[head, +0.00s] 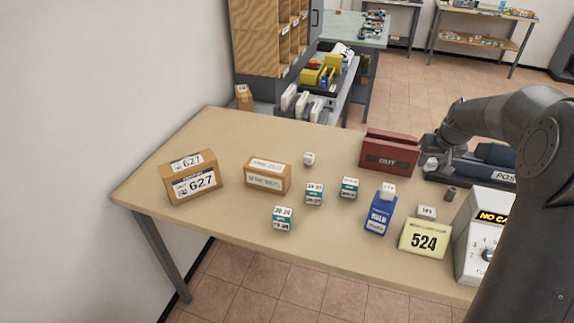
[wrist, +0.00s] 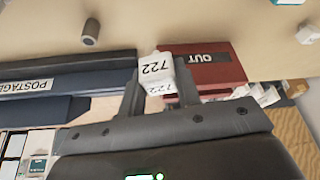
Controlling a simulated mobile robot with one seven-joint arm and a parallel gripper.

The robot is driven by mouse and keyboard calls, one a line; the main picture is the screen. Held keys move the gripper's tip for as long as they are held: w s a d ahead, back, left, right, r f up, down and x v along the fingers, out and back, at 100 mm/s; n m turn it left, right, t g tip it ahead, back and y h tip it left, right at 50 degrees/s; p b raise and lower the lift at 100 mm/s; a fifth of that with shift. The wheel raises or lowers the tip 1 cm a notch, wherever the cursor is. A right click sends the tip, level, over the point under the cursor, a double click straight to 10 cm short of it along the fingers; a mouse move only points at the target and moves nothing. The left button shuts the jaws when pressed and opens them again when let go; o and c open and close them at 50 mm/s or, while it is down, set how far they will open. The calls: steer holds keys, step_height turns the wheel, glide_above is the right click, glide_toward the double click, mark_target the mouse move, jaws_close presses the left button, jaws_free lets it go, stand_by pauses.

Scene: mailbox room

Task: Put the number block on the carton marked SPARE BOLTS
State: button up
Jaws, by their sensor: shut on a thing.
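My gripper (head: 431,158) is at the right of the table, beside the red OUT box, and is shut on a white number block (head: 430,164). In the wrist view the block (wrist: 157,70) reads 722 and sits between the fingertips (wrist: 158,84). A small brown carton (head: 267,176) with white labels stands left of the table's middle, well left of my gripper. Its lettering is too small to read surely, but it looks like the SPARE BOLTS carton. Its top shows only a label.
A loose white block (head: 309,159), several teal-and-white boxes (head: 314,194), a blue HOLD box (head: 379,216), a yellow 524 box (head: 424,240) and the red OUT box (head: 389,154) stand between and around. A dark cylinder (head: 450,194) is near.

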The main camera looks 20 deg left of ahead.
steer(key=s+a+r+n+y, duration=0.1)
steer(key=s+a+r+n, duration=0.1)
steer(key=a, duration=1)
steer(key=s+a+r+n+g, duration=0.1)
steer(key=s+a+r+n, duration=0.15)
steer(key=a, duration=0.85)
steer(key=s+a+r+n+y, duration=0.1)
steer(key=s+a+r+n, duration=0.1)
steer(key=a, duration=1)
glide_toward(265, 162)
steer(key=shift+w+a+f, duration=0.3)
steer(key=shift+w+a, duration=0.3)
steer(key=shift+w, duration=0.15)
steer(key=shift+a+f, duration=0.15)
steer(key=shift+f, duration=1.95)
steer(key=shift+f, duration=0.15)
steer(key=o, duration=0.9)
steer(key=shift+o, duration=0.2)
